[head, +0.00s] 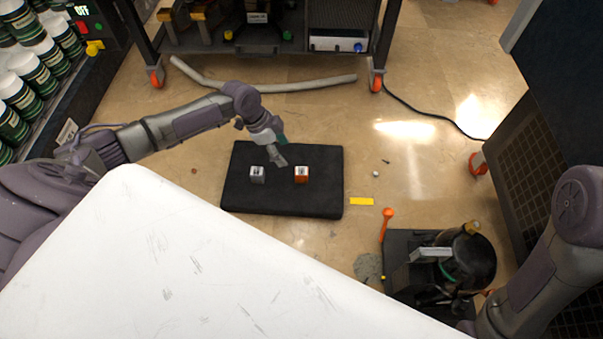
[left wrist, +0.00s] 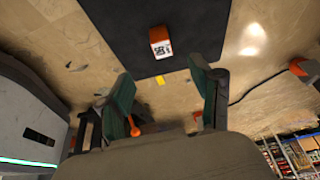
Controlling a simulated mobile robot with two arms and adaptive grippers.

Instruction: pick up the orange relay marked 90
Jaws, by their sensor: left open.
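The orange relay (head: 301,175) stands on a black mat (head: 235,195) on the floor, with a white label on top too small to read in the head view. In the left wrist view the orange relay (left wrist: 160,42) shows its label, blurred, on the mat (left wrist: 115,35). A grey relay (head: 257,175) sits to its left on the mat. My left gripper (head: 279,158) is above the mat, just up and left of the orange relay. In the left wrist view the left gripper (left wrist: 161,68) is open and empty, with the relay beyond its fingertips. My right gripper is out of view.
A white table top (head: 180,260) fills the near left. A vacuum pump (head: 470,260) stands on a dark base at lower right. An orange spoon-like tool (head: 387,222), a yellow strip (head: 361,201) and a hose (head: 270,86) lie on the floor. A wheeled cart (head: 265,40) stands behind.

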